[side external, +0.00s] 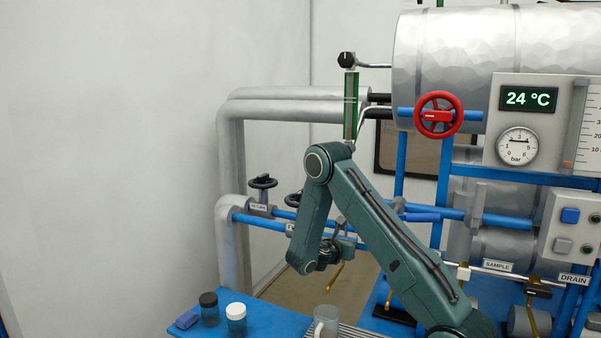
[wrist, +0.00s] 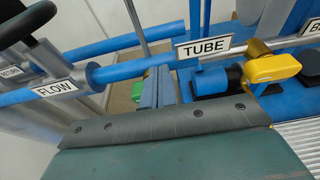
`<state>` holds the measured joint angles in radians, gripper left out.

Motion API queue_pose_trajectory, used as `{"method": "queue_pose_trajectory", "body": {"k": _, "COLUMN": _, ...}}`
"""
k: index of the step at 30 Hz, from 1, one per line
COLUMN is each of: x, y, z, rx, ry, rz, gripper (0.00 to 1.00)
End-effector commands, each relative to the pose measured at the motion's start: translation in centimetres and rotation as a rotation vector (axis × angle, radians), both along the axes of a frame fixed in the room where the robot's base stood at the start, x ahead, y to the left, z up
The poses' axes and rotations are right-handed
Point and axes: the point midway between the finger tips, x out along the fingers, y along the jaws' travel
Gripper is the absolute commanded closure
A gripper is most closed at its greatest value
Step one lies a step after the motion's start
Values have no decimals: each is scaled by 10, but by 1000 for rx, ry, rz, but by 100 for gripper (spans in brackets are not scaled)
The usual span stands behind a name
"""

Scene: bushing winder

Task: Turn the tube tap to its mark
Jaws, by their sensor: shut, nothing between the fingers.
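The TUBE label (wrist: 203,47) hangs on the blue and silver pipe in the wrist view. To its right is a tap with a brass body (wrist: 258,48) and a yellow handle (wrist: 272,68); I take this as the tube tap. Its mark cannot be made out. My gripper (wrist: 157,74) is shut and empty, its fingers below and left of the TUBE label, apart from the yellow handle.
A FLOW label (wrist: 54,88) and a dark handwheel (wrist: 28,22) are at the left of the wrist view. A red handwheel (side external: 438,115) is above.

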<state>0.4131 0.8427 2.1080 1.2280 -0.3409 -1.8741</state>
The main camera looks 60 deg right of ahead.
Motion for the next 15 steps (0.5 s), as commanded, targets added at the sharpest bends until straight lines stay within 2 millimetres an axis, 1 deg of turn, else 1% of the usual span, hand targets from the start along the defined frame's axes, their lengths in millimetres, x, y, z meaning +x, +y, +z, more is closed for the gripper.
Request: {"method": "queue_pose_trajectory", "body": {"k": 15, "x": 2, "y": 0, "z": -4, "rx": 0, "ry": 0, "rz": 0, "gripper": 100}}
